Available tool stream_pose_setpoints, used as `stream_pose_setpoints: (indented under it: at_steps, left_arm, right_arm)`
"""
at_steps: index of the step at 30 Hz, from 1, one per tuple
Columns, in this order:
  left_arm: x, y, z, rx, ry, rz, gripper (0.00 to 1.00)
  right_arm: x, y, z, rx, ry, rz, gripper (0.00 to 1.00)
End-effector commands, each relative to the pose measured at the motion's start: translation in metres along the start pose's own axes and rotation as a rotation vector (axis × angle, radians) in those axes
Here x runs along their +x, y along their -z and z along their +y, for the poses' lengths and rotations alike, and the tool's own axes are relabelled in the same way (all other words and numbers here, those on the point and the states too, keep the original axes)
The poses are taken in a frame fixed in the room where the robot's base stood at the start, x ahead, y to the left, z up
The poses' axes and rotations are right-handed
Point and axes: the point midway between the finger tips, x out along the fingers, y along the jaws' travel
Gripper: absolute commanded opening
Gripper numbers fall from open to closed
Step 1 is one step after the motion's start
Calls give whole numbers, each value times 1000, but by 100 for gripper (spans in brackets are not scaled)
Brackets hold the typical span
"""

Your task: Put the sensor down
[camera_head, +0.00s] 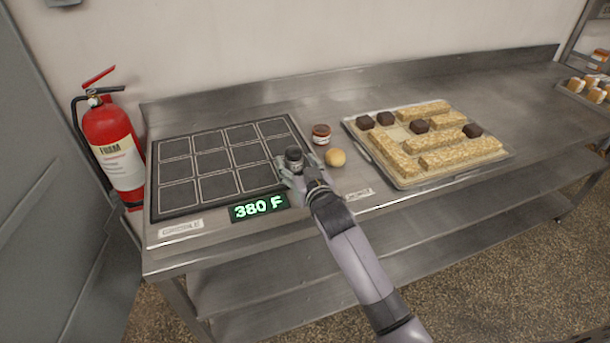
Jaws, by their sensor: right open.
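A small dark round thing (293,154), which looks like the sensor, stands at the right edge of the black griddle (167,203). My right gripper (291,166) is open at this dark thing, with its fingers close around its near side. I cannot tell whether the fingers touch it. The gripper and wrist hide the griddle's near right corner. My left gripper is not in view.
A green display (258,207) reads 380 F. A brown-topped jar (321,134) and a round bun (335,158) stand right of the gripper. A tray (405,184) holds pale bars and dark cubes. The steel counter (520,100) is clear behind the tray.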

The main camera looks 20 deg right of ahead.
Motion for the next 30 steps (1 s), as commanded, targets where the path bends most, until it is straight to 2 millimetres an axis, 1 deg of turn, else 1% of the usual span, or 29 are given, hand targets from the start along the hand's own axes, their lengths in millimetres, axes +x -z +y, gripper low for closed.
stream_pose_setpoints:
  at_steps: [1,5,12,15,18,21,30]
  left_arm:
    - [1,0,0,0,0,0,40]
    - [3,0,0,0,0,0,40]
    - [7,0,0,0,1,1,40]
    - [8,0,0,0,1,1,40]
    - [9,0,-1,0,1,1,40]
    - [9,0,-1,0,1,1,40]
    - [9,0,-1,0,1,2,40]
  right_arm:
    - [-8,-3,0,0,0,-2,59]
    - [-32,-3,0,1,0,-2,59]
    - [-83,-3,0,0,-1,-3,59]
    - [-98,-3,0,0,-1,-3,59]
    - [-108,-2,1,0,-1,-3,59]
    - [-114,-2,1,0,-1,-3,59]
    - [-115,-1,0,0,-1,-2,59]
